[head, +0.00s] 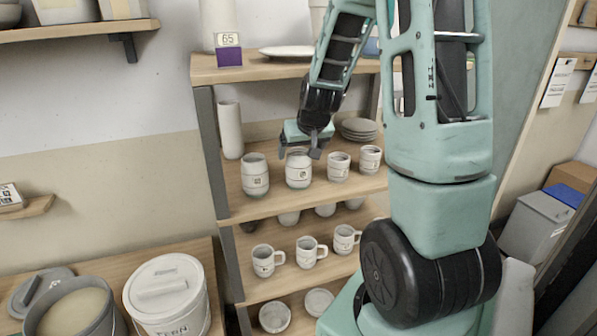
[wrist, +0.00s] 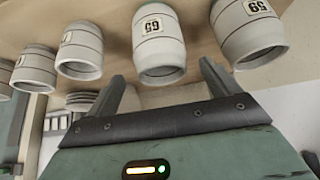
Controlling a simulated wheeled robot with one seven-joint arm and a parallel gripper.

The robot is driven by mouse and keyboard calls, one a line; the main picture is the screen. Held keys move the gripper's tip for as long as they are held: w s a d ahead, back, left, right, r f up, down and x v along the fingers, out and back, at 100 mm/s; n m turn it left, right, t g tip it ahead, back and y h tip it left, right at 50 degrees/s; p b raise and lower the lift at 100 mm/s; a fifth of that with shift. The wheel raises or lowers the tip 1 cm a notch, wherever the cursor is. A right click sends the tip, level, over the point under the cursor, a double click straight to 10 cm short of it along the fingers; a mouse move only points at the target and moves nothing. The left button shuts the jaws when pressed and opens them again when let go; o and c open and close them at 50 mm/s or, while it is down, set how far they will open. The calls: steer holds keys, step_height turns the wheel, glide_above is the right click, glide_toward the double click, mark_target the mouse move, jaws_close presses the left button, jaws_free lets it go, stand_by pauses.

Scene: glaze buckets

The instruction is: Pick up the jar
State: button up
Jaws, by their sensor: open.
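In the head view, a pale jar (head: 299,172) with a small label and a dark line around it stands upright on the shelf. A similar jar (head: 255,177) stands to its left. My gripper (head: 299,152) is open and empty at the top of the first jar, pointing down at it. In the wrist view, which looks upside down, this jar (wrist: 160,40) has a numbered label and its end lies between the lines of the two fingertips (wrist: 162,72). The other jar (wrist: 250,35) is to its right. Whether a finger touches the jar, I cannot tell.
A tall cylinder (head: 230,130) stands at the left upright.

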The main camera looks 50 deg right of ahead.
steer(key=shift+a+p+x, duration=0.2)
steer(key=shift+p+x, duration=0.75)
steer(key=shift+x, duration=1.6)
steer(key=shift+s+f, duration=0.15)
steer(key=shift+s, duration=0.05)
steer(key=c, duration=1.3)
